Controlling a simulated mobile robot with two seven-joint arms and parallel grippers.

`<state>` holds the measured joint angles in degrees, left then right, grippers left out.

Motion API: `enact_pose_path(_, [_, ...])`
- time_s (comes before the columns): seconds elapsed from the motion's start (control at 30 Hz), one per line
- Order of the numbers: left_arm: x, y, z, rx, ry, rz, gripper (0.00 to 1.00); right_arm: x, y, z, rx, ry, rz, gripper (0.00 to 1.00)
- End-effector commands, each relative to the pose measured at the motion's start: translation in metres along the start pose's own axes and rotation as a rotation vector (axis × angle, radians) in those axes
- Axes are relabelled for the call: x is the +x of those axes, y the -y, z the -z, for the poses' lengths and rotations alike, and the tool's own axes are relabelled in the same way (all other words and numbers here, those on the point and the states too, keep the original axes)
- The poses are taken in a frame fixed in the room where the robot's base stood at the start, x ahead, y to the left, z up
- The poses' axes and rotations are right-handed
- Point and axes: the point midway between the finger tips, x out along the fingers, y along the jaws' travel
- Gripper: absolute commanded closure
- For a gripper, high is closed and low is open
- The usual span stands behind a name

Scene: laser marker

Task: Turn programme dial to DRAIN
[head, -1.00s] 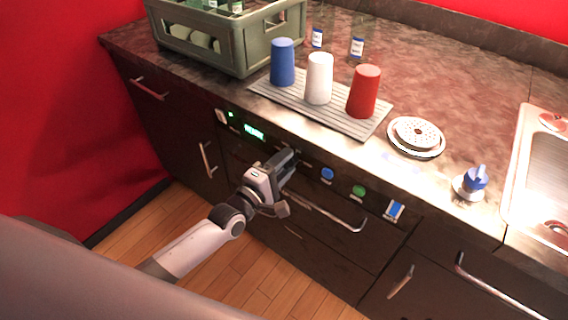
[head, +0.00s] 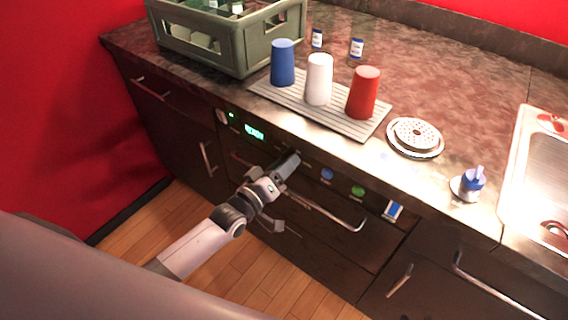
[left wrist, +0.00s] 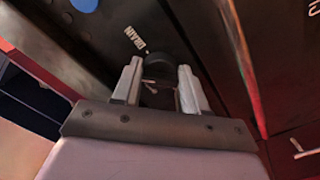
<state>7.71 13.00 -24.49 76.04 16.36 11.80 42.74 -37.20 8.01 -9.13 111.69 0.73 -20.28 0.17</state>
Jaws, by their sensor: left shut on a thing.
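My left gripper (head: 291,163) is at the dark front panel of the built-in appliance under the counter. In the left wrist view its two pale fingers (left wrist: 159,78) are shut on the dark round programme dial (left wrist: 158,66), one on each side. A white DRAIN label (left wrist: 134,39) is printed on the panel by the dial, up and to the left of it in that view. In the head view the gripper hides the dial. A lit green display (head: 254,132) is left of the gripper. My right gripper is not in view.
Blue (head: 327,174) and green (head: 358,191) buttons sit right of the gripper on the panel. A bar handle (head: 335,218) runs below. On the counter are a crate (head: 240,52), a ribbed mat (head: 264,88) with three cups, and a round strainer (head: 415,136).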

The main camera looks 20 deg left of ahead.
Motion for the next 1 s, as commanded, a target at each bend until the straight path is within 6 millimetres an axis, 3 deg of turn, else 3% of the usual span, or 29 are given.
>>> enact_pose_path(0.6, [-0.0005,0.0018,0.0002,0.553,0.001,0.002,0.88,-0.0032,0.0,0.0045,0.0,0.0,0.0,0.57])
enact_pose_path(1.0, [-0.0006,0.0021,0.0001,0.746,0.001,0.001,0.88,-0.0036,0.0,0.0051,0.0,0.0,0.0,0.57])
